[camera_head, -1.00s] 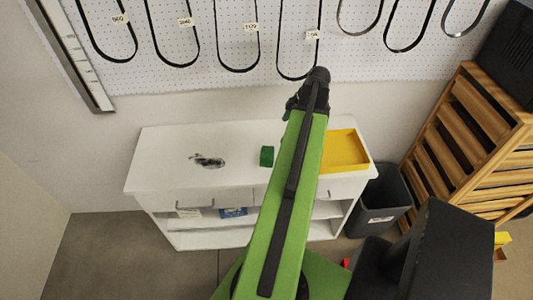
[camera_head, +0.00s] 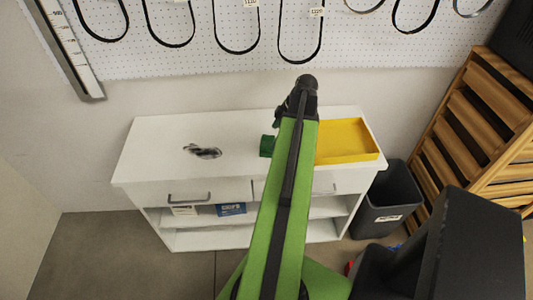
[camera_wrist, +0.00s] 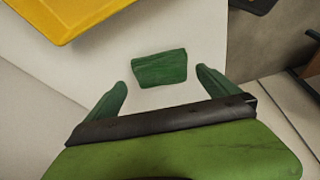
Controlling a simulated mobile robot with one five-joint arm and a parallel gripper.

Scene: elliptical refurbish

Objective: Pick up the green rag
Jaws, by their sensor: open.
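The green rag (camera_wrist: 160,69) is a small, dark green, folded block lying on the white cabinet top. In the wrist view it lies ahead of my gripper (camera_wrist: 163,93), roughly centred between the two green fingertips and a little beyond them. The fingers are open and empty. In the head view the rag (camera_head: 267,146) shows just left of my arm, partly hidden by it. My gripper is mostly hidden behind the dark arm end in that view.
A yellow tray (camera_head: 347,142) sits on the cabinet top (camera_head: 150,150), right of my arm. A dark crumpled item (camera_head: 202,151) lies at left. A grey bin (camera_head: 388,203) and wooden slats (camera_head: 478,125) stand at right. Belts hang on the pegboard behind.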

